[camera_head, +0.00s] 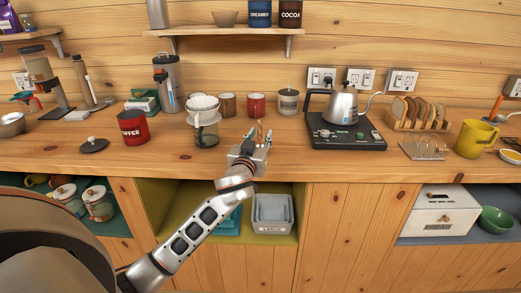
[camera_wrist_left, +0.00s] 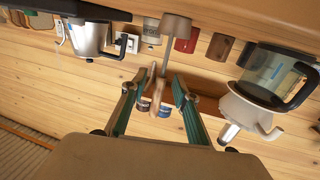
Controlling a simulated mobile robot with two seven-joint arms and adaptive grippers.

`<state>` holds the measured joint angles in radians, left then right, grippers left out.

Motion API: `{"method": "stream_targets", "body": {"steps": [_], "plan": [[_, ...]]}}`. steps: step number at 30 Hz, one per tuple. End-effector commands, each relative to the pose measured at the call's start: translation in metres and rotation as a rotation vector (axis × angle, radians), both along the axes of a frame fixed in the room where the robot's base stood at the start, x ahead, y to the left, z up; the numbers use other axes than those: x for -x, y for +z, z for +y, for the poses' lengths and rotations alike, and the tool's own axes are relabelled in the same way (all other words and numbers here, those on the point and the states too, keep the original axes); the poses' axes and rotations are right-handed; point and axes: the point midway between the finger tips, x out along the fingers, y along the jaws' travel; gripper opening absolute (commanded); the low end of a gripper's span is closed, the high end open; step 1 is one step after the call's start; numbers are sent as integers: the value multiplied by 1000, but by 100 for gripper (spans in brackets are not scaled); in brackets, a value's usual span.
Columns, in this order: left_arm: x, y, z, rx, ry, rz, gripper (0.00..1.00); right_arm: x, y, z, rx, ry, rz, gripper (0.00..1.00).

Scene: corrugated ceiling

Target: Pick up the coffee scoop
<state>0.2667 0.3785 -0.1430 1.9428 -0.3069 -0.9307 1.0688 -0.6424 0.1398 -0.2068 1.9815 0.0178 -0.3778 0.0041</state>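My left gripper (camera_head: 250,150) reaches over the front of the counter, below the red mug. In the left wrist view, which is upside down, its two green-padded fingers (camera_wrist_left: 158,88) are apart. Between them are slim upright items: a grey handle (camera_wrist_left: 167,60) and wooden pieces (camera_wrist_left: 156,92). These line up with a small brown cylinder (camera_wrist_left: 175,25) on the counter. I cannot tell which of them is the coffee scoop. No clear contact with the fingers shows. In the head view, wooden tips (camera_head: 259,131) stick up behind the gripper, which hides their lower part. My right gripper is not in view.
A white coffee dripper on a glass pot (camera_head: 204,128) stands close left of the gripper. A kettle (camera_head: 341,107) on a black base (camera_head: 346,134) is to the right. Mugs (camera_head: 257,105) and a grey canister (camera_head: 288,101) stand behind.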

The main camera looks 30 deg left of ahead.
Motion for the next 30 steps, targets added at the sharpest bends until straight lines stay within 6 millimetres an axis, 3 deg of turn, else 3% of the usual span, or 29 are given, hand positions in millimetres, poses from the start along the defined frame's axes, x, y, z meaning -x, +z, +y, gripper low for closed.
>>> {"method": "stream_targets", "body": {"steps": [8,9,12,13,24,30], "plan": [[-5,0,2,1,0,1,30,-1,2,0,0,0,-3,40],[-5,0,2,1,0,1,27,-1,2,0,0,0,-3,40],[-5,0,2,1,0,1,1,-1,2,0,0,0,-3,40],[-5,0,2,1,0,1,0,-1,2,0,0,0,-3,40],[-5,1,2,1,0,0,0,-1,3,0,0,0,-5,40],[-5,16,2,0,2,-4,0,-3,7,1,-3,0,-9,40]]}}
